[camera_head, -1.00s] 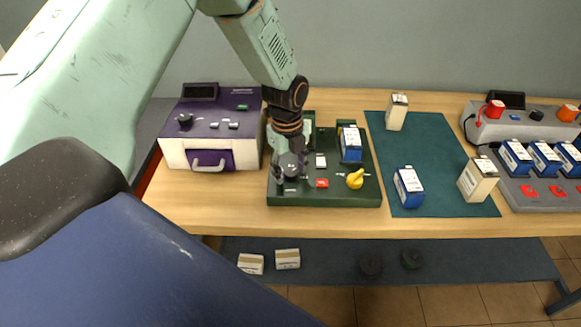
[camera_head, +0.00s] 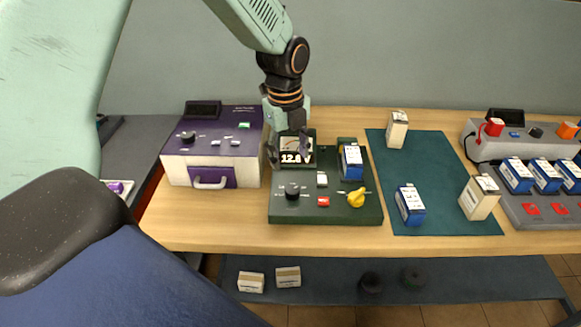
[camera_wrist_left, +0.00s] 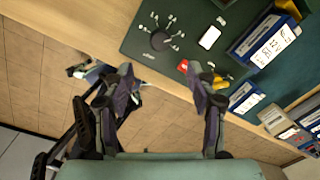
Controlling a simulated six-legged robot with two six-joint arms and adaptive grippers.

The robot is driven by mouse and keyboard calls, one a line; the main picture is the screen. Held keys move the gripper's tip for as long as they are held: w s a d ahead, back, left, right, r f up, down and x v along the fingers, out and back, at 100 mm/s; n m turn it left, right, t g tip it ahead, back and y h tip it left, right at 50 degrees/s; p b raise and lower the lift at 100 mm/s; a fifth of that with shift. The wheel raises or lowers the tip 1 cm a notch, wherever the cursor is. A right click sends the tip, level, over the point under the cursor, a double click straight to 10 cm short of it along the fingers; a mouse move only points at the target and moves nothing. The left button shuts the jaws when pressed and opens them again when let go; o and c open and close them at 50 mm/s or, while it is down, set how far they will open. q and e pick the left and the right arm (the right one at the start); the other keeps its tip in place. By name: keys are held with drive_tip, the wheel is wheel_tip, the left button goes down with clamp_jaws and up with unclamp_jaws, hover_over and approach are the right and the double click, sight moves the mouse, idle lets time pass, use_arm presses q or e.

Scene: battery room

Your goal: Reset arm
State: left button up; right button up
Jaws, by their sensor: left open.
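My left gripper (camera_head: 288,158) is open and empty. The tester's black dial (camera_head: 292,192) is uncovered below the fingers. A blue battery (camera_head: 351,162) sits in the tester, beside a yellow knob (camera_head: 356,198) and a red button (camera_head: 323,201). In the left wrist view the open fingers (camera_wrist_left: 160,78) have nothing between them, and the dial (camera_wrist_left: 160,40) lies beyond them. My right gripper is not in view.
A purple and white box (camera_head: 212,150) stands left of the tester. A green mat (camera_head: 432,165) holds a blue battery (camera_head: 410,205) and two cream ones. A grey charger (camera_head: 540,208) with several blue batteries is at right. A lower shelf (camera_head: 320,275) holds small boxes.

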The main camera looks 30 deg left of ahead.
use_arm(q)
drive_tip(key=shift+r, duration=0.6)
